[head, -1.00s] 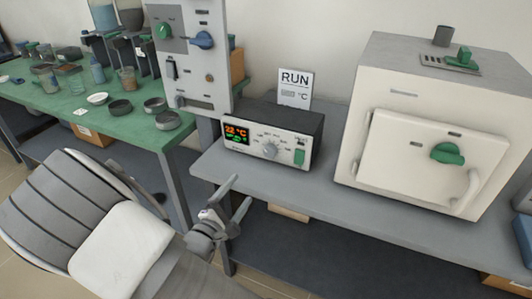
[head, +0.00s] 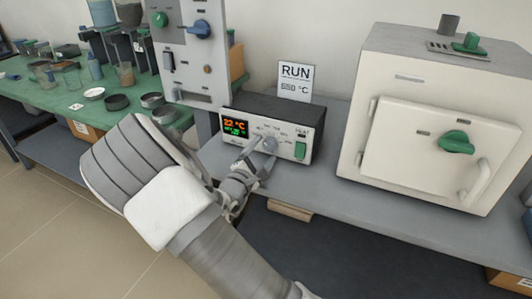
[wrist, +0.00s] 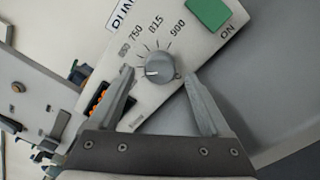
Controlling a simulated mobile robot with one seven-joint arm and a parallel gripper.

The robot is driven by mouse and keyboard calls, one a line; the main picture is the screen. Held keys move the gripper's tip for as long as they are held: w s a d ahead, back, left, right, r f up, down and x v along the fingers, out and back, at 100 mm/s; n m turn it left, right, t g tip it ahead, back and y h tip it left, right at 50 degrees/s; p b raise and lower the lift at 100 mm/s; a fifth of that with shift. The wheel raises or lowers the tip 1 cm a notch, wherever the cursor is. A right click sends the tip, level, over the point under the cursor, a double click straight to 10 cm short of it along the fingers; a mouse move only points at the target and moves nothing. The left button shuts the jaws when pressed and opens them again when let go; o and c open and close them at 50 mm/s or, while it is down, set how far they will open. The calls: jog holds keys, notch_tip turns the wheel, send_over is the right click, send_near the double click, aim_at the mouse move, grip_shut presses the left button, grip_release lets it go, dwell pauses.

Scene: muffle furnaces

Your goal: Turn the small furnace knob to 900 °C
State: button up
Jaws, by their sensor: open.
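The small furnace controller (head: 266,128) is a box on the grey bench with an orange 22 °C display (head: 235,124), a green display line below it and a green switch (head: 300,150). Its round grey knob (head: 269,144) also shows in the wrist view (wrist: 159,68). There its white mark points left, away from the 900 label (wrist: 178,30). Labels 750 and 815 are readable; the leftmost one is unclear. My gripper (head: 261,163) is open in front of the knob. In the wrist view the fingertips (wrist: 158,75) stand either side of it, with gaps visible.
A card (head: 295,80) reading RUN 550 °C stands behind the controller. A large white furnace (head: 425,130) with a green door knob (head: 456,141) is at right. A tall grey panel (head: 196,60) stands at left, beside a green table (head: 60,102) with dishes and beakers.

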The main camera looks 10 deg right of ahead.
jog(key=shift+x, duration=1)
grip_shut()
